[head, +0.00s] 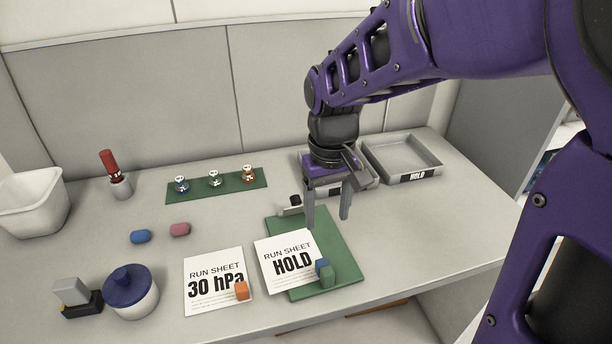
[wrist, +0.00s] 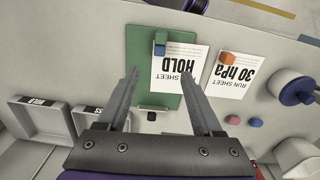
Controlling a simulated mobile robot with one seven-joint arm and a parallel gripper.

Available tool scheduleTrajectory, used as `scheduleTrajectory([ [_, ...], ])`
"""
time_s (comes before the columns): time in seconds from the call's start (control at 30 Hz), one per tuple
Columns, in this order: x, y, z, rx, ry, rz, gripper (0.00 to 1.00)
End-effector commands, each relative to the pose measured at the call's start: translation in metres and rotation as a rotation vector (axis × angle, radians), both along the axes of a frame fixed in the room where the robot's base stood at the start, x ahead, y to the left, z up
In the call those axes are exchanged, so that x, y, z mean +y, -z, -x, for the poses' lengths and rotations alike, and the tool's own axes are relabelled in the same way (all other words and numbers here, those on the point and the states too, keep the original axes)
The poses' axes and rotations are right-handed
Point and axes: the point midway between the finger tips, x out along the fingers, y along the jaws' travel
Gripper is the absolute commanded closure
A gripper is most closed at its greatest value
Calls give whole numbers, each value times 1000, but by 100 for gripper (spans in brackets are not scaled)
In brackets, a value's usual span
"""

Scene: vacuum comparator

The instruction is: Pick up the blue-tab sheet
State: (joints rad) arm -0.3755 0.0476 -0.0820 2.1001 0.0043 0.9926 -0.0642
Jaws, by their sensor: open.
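The HOLD run sheet (head: 284,258) is white, with a blue-and-green tab block (head: 326,274) at its lower right corner. It lies partly on a green board (head: 330,240) and partly over the bare bench. In the wrist view the HOLD sheet (wrist: 182,68) lies beyond my fingers, its tab block (wrist: 160,45) at the far edge. My gripper (head: 327,221) is open and empty, pointing down above the board, behind the sheet and apart from it. In the wrist view my gripper (wrist: 164,75) has its two fingers spread. The 30 hPa run sheet (head: 214,276) has an orange tab.
Left are a blue-lidded jar (head: 131,292), a white bin (head: 32,202), a red-handled tool (head: 112,172) and blue and pink pieces (head: 180,229). A green strip (head: 203,194) holds small knobs. A HOLD tray (head: 402,158) stands back right, another tray beside it. Bench right of the board is clear.

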Motion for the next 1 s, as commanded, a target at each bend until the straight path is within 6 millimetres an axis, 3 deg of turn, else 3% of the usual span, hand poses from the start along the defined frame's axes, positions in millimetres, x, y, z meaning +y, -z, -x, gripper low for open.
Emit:
scheduleTrajectory([
  [0.4, 0, 91, 1, 7, 1, 2, 32],
  [0.77, 0, 124, -1, 4, 0, 0, 32],
  [1.0, 1, 159, -4, 5, 1, 2, 32],
])
